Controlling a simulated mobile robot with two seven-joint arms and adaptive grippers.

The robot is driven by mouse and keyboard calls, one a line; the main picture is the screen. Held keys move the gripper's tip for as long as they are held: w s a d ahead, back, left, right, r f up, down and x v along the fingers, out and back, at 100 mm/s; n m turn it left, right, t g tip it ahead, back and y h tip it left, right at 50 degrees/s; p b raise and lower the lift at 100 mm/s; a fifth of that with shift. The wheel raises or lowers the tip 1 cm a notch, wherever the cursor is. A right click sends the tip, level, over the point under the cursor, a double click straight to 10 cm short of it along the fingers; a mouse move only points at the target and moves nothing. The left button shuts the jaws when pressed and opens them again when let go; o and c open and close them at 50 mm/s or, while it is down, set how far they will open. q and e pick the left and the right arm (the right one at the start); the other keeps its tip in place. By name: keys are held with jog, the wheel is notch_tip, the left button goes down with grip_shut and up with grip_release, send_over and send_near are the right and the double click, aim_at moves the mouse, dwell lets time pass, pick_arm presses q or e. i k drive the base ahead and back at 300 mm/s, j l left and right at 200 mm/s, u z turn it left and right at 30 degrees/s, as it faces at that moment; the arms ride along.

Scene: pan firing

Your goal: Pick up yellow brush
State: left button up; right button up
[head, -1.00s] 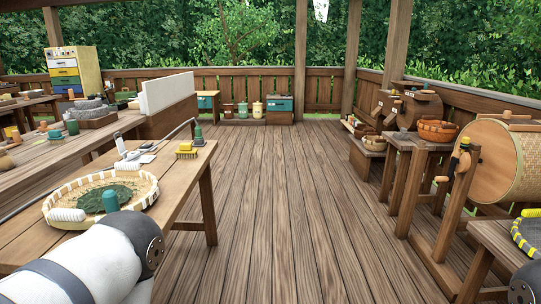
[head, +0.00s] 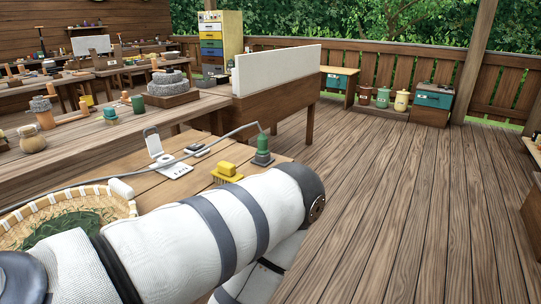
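The yellow brush (head: 227,174) lies on the near wooden table (head: 188,187) in the head view. It has yellow bristles and a yellow-topped handle block, and is close to the table's right end. My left arm crosses the foreground just in front of the brush, with its white links and dark bands covering the near part of the table. Neither gripper is in view. Nothing is seen touching the brush.
A woven basket (head: 127,205) with green leaves sits left of the brush, partly behind my arm. A white scale-like device (head: 168,160) lies behind left. The floor (head: 400,200) to the right is clear.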

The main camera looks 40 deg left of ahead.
aim_at(225, 172)
jog(key=i+u, duration=0.15)
jog(key=i, duration=0.3)
jog(key=i+l+u, duration=0.15)
jog(key=i, duration=0.35)
jog(key=i+l+u, duration=0.15)
jog(key=i, duration=0.3)
jog(key=i+l+u, duration=0.15)
jog(key=i, duration=0.3)
jog(key=i+l+u, duration=0.2)
jog(key=i+l, duration=0.15)
jog(key=i, duration=0.05)
